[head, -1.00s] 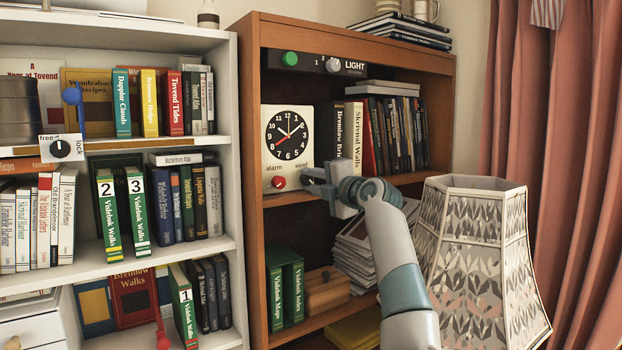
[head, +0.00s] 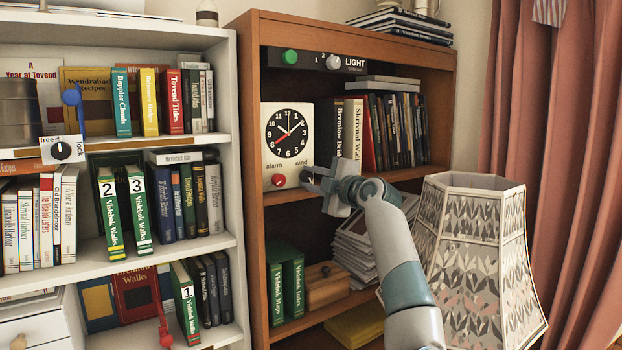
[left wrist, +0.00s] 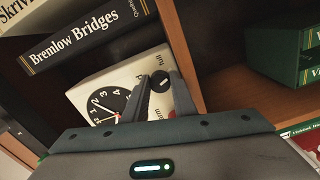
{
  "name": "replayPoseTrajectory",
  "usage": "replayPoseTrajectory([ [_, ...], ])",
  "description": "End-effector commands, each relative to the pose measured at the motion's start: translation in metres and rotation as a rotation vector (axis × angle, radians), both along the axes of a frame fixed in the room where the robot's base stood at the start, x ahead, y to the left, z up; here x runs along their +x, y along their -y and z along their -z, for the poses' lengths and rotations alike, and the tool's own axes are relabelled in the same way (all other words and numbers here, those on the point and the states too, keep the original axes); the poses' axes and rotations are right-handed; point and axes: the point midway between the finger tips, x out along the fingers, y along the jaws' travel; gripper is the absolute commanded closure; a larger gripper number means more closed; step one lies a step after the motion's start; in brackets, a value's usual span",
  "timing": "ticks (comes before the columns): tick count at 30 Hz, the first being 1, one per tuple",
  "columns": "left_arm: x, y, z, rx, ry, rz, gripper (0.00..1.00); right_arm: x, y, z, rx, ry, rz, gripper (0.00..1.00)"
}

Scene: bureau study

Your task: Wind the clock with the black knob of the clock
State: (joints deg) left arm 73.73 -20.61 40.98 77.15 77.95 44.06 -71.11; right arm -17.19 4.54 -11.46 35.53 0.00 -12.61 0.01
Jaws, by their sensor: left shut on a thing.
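A white clock (head: 304,112) with a round black dial stands on a shelf of the brown bookcase, a red alarm knob (head: 279,181) at its lower left. The black knob (left wrist: 160,80) shows in the left wrist view, at a corner of the clock face (left wrist: 92,84) beside the word "full". My left gripper (head: 308,180) is at the clock's lower right corner, under the word "wind". In the left wrist view, its fingers (left wrist: 162,86) are shut on the black knob, one on each side. In the head view, the gripper hides this knob. My right gripper is not in view.
Dark and white books (head: 340,130) stand close to the clock's right. A control panel (head: 310,62) with a green button is above it. A patterned lampshade (head: 470,255) stands right of my arm. A white bookcase (head: 225,140) stands at the left.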

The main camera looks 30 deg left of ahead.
Motion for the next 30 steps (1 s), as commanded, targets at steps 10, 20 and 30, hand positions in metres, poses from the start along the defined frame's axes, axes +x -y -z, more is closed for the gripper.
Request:
replayPoseTrajectory([
  [10, 0.0, 0.0, 0.0, 0.0, 0.001, 0.001, 0.68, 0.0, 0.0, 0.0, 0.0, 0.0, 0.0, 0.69],
  [20, -0.003, 0.009, 0.002, 0.0, 0.002, 0.001, 0.68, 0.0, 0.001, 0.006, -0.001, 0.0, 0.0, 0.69],
  [30, -0.019, 0.044, 0.004, 0.003, 0.002, -0.002, 0.68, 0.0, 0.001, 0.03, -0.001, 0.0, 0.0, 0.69],
])
